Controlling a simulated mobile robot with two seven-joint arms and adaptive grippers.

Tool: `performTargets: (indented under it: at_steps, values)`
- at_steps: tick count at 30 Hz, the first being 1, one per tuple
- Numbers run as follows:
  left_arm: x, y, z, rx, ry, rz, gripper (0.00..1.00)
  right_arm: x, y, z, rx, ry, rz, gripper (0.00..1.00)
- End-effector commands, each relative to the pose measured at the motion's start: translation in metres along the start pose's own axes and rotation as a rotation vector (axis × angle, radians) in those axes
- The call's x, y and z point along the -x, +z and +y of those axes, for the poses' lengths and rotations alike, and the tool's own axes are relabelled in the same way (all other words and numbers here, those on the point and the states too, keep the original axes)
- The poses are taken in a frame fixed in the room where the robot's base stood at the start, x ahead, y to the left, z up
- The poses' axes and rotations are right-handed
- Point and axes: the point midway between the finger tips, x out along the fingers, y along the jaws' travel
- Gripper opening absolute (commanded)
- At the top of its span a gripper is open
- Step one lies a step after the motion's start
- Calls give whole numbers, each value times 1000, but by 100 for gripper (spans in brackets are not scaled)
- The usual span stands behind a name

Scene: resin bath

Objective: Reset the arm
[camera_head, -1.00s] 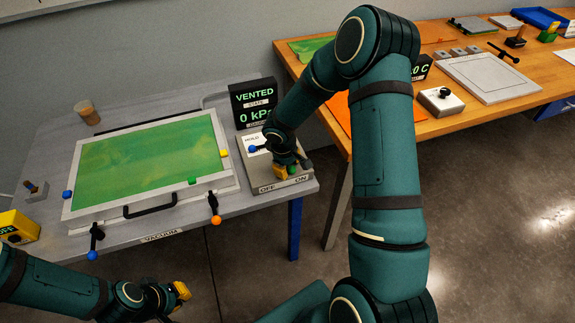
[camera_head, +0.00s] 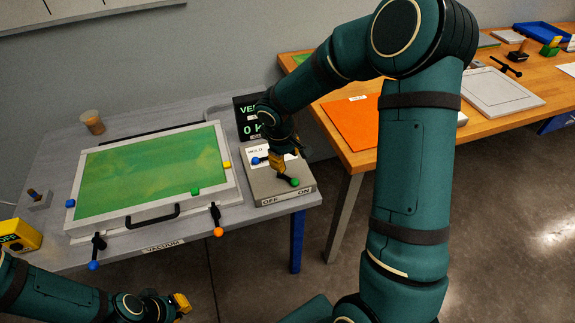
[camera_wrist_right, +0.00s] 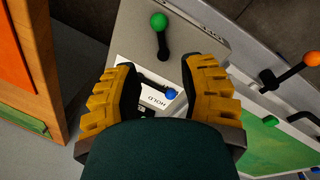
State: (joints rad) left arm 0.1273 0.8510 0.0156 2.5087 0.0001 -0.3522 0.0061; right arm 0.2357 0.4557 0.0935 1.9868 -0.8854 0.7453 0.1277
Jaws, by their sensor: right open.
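My right gripper (camera_head: 284,160) is above the grey switch box (camera_head: 262,188) marked OFF and ON. In the right wrist view the right gripper (camera_wrist_right: 158,85) is open and empty, with its yellow fingers apart. A green-knobbed lever (camera_head: 294,181) and a blue-knobbed lever (camera_head: 256,160) sit on the box; the green knob (camera_wrist_right: 159,21) and blue knob (camera_wrist_right: 171,94) also show in the wrist view. The green knob is on the ON side. My left gripper (camera_head: 181,303) is low at the front left, off the table; its finger opening is unclear.
A framed tray with a green sheet (camera_head: 150,172) lies on the grey table, with orange-knobbed (camera_head: 218,231) and blue-knobbed (camera_head: 93,265) levers at its front. A display reading VENTED (camera_head: 246,108) is partly hidden behind my right arm. A wooden bench (camera_head: 356,160) stands at the right.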

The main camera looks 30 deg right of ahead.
Motion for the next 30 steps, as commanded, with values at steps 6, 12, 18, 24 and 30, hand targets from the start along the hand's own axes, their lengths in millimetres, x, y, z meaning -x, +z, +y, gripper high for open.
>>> performTargets:
  at_steps: [6,12,18,24,30]
  values:
    - [0,0,0,0,0,0,0,8,1,0,1,-1,-2,41]
    - [0,0,0,0,0,0,0,8,1,0,1,-1,-1,41]
    - [0,0,0,0,0,0,0,8,0,0,1,-1,-1,41]
    - [0,0,0,0,0,0,0,-4,-1,-23,1,-59,14,41]
    - [0,0,0,0,0,0,0,-52,1,-128,-65,-321,80,41]
